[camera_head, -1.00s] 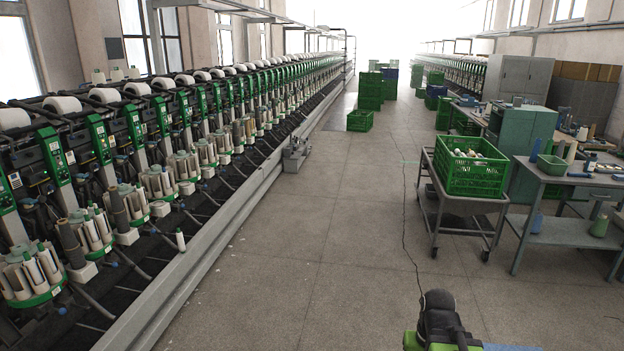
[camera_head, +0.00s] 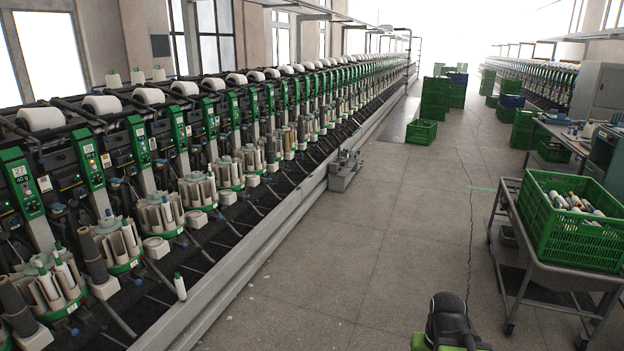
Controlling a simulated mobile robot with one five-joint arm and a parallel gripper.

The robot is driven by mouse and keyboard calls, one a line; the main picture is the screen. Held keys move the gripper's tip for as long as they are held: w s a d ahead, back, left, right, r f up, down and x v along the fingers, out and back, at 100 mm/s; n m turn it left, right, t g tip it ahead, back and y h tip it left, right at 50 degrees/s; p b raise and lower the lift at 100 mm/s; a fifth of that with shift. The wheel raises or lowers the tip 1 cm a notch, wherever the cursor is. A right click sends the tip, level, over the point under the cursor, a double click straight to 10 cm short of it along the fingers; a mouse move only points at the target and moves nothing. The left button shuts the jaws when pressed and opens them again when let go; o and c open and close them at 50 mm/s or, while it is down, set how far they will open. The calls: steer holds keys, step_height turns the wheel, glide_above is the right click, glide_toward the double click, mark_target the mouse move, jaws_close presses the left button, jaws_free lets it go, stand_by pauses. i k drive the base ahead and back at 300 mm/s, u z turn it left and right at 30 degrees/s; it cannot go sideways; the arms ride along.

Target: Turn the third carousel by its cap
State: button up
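Carousels stand in a row along the winding machine at the left, each a ring of pale upright tubes on a green base with a small cap on top. The nearest clear ones are a carousel at the lower left (camera_head: 48,292), one behind it (camera_head: 119,242), another farther along (camera_head: 160,214) and a further one (camera_head: 197,189). I cannot tell which counts as the third. A black and green part of my arm shows at the bottom right of centre. My gripper is not in view and nothing visible touches the carousels.
A grey rail (camera_head: 232,303) runs along the machine's foot. A loose upright bobbin (camera_head: 180,288) stands beside it. A grey box-like device (camera_head: 345,171) sits by the rail. A cart (camera_head: 540,268) with a green crate (camera_head: 568,237) stands right. The aisle floor between is clear.

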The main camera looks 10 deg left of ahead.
mark_target(113, 243)
steer(key=u, duration=0.4)
steer(key=i, duration=1.75)
steer(key=u, duration=1.95)
steer(key=i, duration=1.55)
steer(key=u, duration=0.65)
steer(key=i, duration=0.4)
steer(key=u, duration=0.3)
